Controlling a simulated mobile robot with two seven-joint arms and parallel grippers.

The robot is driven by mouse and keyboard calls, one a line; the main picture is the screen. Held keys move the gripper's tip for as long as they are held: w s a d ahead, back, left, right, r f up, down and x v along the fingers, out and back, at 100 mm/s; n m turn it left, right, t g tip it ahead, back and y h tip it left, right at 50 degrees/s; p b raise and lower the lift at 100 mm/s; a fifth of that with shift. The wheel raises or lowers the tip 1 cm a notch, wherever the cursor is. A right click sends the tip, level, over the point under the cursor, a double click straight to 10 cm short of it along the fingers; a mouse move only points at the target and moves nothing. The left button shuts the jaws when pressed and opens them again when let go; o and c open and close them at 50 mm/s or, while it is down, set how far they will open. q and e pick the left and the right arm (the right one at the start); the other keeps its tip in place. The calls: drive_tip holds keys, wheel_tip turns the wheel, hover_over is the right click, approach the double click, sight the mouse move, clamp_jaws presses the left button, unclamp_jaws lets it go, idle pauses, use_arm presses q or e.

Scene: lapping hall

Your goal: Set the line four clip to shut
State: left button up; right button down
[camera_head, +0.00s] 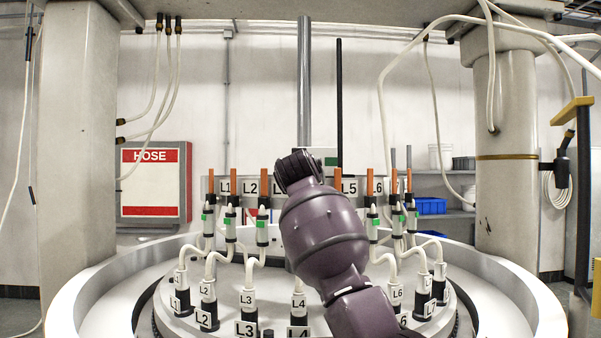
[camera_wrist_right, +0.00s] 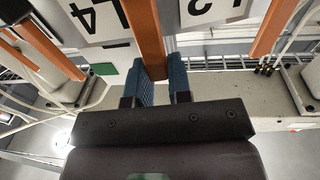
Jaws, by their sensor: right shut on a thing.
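In the right wrist view, the blue fingers of my right gripper (camera_wrist_right: 165,88) are closed around an orange lever (camera_wrist_right: 147,35). The tag L4 (camera_wrist_right: 98,18) shows upside down directly beside this lever, so I take it for the line four clip. In the head view my right arm comes up from below, and its gripper (camera_head: 295,168) reaches the row of tagged orange levers between L2 and L5. It hides the line four lever there. The lower L4 hose fitting (camera_head: 298,305) shows below. My left gripper is in neither view.
Neighbouring orange levers stand close on both sides, such as one beside L2 (camera_head: 264,184) and one beside L5 (camera_head: 370,184). White hoses (camera_head: 255,258) loop down to the round machine table (camera_head: 85,300). Thick grey columns (camera_head: 78,130) flank the ring.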

drive_tip(key=s+t+b, duration=0.1)
drive_tip(key=t+b, duration=0.1)
drive_tip(key=b, duration=0.2)
drive_tip(key=s+f+t+b, duration=0.1)
drive_tip(key=t+b, duration=0.1)
drive_tip(key=b, duration=0.1)
drive_tip(key=s+t+b, duration=0.1)
drive_tip(key=t+b, duration=0.1)
drive_tip(key=b, duration=0.2)
drive_tip(key=shift+s+a+f+t+h+b, duration=0.2)
drive_tip(key=shift+s+f+t+h+b, duration=0.1)
drive_tip(key=shift+s+h+b, duration=0.1)
drive_tip(key=c, duration=1)
unclamp_jaws()
drive_tip(key=shift+c, duration=0.2)
drive_tip(key=shift+s, duration=0.1)
